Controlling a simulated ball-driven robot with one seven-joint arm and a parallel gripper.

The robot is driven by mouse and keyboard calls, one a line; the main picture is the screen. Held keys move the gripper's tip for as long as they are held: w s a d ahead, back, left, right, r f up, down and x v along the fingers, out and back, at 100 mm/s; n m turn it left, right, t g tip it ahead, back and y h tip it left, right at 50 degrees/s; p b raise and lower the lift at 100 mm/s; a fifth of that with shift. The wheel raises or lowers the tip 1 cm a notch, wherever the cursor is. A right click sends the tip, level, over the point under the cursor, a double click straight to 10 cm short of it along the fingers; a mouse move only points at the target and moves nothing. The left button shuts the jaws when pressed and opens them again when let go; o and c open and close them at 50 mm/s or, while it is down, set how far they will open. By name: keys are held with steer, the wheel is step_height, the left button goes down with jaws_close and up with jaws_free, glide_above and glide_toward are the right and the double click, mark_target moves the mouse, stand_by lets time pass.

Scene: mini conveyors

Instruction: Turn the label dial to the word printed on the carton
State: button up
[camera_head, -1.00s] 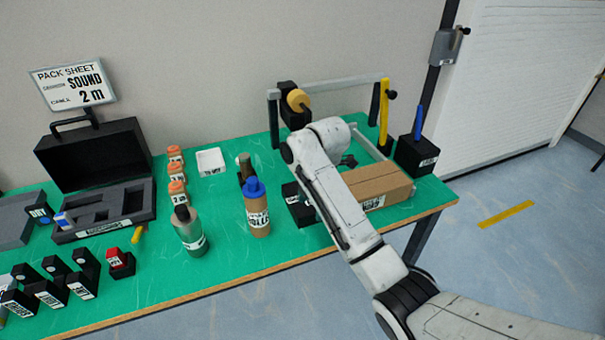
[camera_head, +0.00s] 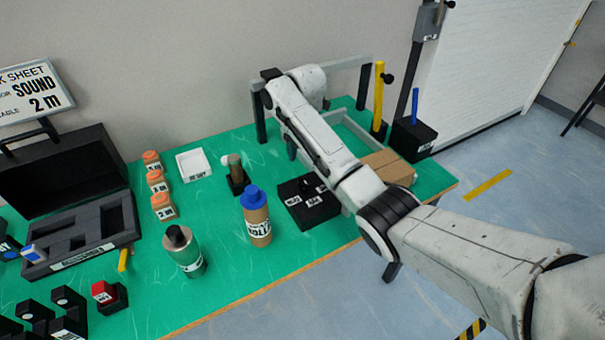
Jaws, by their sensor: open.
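The label dial appears to be the low black box (camera_head: 308,202) with small white labels and a dark knob on top, right of the blue-capped bottle. Its label words are too small to read, so its setting cannot be told. The brown carton (camera_head: 392,166) lies to its right, partly behind my arm; its printed word is hidden. My arm reaches over the bench, with its wrist above the back of the bench. My gripper's fingers are hidden behind the arm and cannot be made out.
A grey frame with a yellow post (camera_head: 379,98) and a black box with a blue stick (camera_head: 413,135) stand behind. A pack sheet (camera_head: 33,92) reads SOUND, 2 m.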

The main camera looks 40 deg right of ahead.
mark_target(305, 179)
step_height(305, 179, down, 7)
steer(key=shift+f, duration=0.2)
stand_by(0.3)
steer(key=c, duration=1)
